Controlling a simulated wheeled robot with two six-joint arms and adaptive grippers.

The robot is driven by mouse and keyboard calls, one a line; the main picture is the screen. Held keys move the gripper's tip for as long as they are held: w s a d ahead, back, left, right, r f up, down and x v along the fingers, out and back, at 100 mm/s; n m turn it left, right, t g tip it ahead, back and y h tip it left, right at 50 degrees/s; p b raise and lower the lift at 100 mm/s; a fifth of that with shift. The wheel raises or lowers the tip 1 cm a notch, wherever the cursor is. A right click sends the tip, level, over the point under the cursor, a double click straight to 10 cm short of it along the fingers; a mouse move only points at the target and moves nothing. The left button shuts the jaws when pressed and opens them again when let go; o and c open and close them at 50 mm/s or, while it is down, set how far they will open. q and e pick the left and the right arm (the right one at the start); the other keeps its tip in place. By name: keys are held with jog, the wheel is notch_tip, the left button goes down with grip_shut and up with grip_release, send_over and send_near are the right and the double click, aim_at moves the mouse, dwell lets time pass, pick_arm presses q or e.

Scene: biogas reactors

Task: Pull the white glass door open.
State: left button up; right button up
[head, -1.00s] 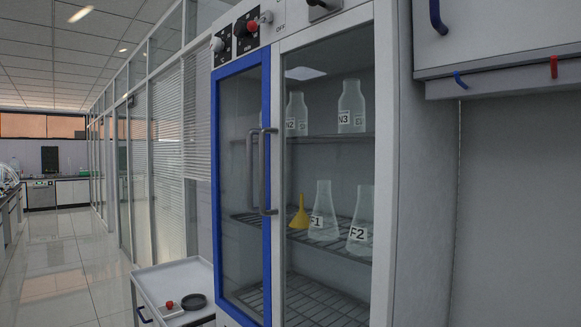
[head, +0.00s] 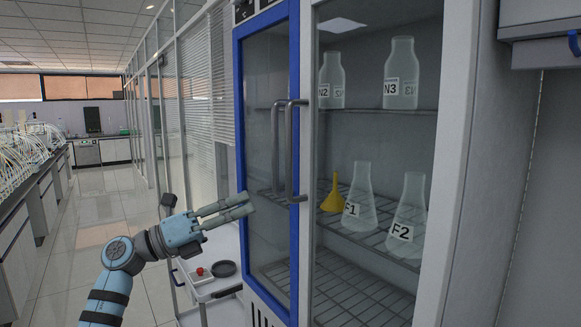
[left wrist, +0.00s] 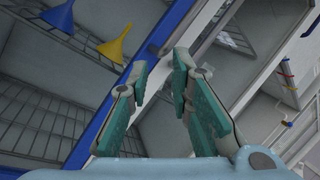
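The white glass door (head: 308,235) is the right-hand door of the cabinet, and it looks shut in the head view. A grey vertical bar handle (head: 290,150) stands at its left edge, close beside a second grey bar (head: 275,150) in front of the blue-framed door (head: 240,150). My left gripper (head: 251,205) is in front of the blue-framed door, left of and below the handles. Its teal fingers are apart with nothing between them; the left wrist view also shows the gap (left wrist: 160,65). My right gripper is not in view.
Behind the glass stand bottles (head: 401,75), flasks (head: 362,200) and a yellow funnel (head: 333,195). A low white cart (head: 215,287) with a dark dish (head: 224,268) and a red item (head: 200,271) stands below my left gripper. The aisle (head: 95,210) at the left is open floor.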

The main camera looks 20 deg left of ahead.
pick_arm(q)
jog(key=s+r+m+g+y, duration=0.1)
jog(key=s+r+m+y, duration=0.2)
jog(key=s+r+m, duration=0.75)
jog(key=w+d+n+p, duration=0.1)
jog(key=w+d, duration=0.2)
jog(key=w+d+r+n+p, duration=0.1)
jog(key=w+d, duration=0.2)
jog(key=w, duration=0.1)
jog(key=w+d+n+p, duration=0.1)
jog(key=w+d+p, duration=0.1)
jog(key=w+d, duration=0.2)
jog(key=shift+w+r, duration=0.25)
jog(key=shift+r, duration=0.05)
jog(key=shift+f, duration=0.1)
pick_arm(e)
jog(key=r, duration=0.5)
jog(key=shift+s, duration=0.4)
pick_arm(q)
jog(key=shift+w+a, duration=0.1)
jog(key=shift+w, duration=0.1)
jog(key=shift+c, duration=0.5)
jog(key=shift+s, duration=0.1)
grip_shut()
